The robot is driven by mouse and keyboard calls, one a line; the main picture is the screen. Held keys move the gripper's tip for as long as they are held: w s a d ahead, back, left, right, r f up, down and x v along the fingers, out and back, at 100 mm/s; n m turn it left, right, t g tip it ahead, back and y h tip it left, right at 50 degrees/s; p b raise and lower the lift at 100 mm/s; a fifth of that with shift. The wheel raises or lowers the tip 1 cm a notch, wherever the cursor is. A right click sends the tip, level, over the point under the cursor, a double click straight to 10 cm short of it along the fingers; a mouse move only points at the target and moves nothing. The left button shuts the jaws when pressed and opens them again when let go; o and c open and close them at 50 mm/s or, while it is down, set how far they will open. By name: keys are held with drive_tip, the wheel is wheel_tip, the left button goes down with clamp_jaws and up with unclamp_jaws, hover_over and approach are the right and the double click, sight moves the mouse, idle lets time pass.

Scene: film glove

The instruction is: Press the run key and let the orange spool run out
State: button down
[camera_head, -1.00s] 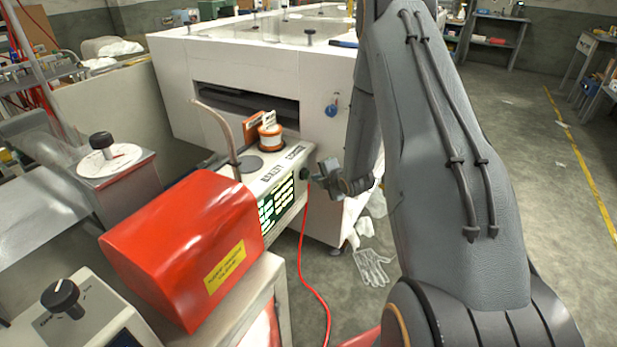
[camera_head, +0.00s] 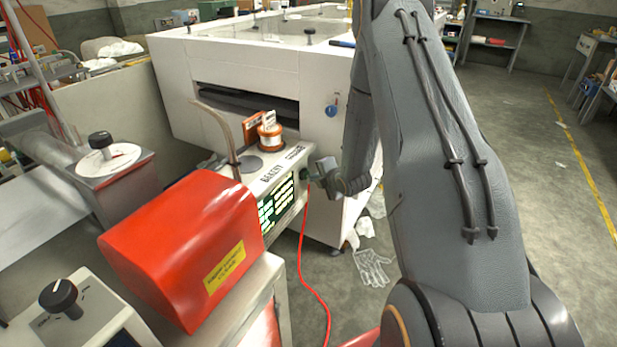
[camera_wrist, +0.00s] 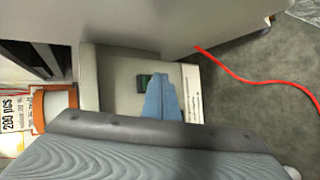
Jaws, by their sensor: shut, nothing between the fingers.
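A dark green key (camera_wrist: 146,82) sits on the machine's end face. My gripper (camera_head: 315,178) is shut and empty, its tips right at that end face. In the wrist view the blue-grey fingers (camera_wrist: 160,98) overlap the right side of the key. I cannot tell whether they touch or press it. In the head view the key is mostly hidden by the gripper.
A red cover (camera_head: 185,245) stands in front of the machine. A curved brown post (camera_head: 218,130) and an orange box (camera_head: 252,128) stand near the spool. A red cable (camera_head: 312,275) hangs to the floor. A large white housing (camera_head: 330,75) is behind.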

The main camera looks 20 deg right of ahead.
drive_tip(key=shift+w+a, duration=0.1)
drive_tip(key=shift+w, duration=0.05)
idle(0.5)
drive_tip(key=shift+s+d, duration=0.5)
drive_tip(key=shift+s, duration=0.2)
drive_tip(key=s+d, duration=0.1)
drive_tip(key=s, duration=0.1)
drive_tip(key=s+d+p, duration=0.1)
drive_tip(key=s+d, duration=0.1)
idle(0.4)
idle(0.7)
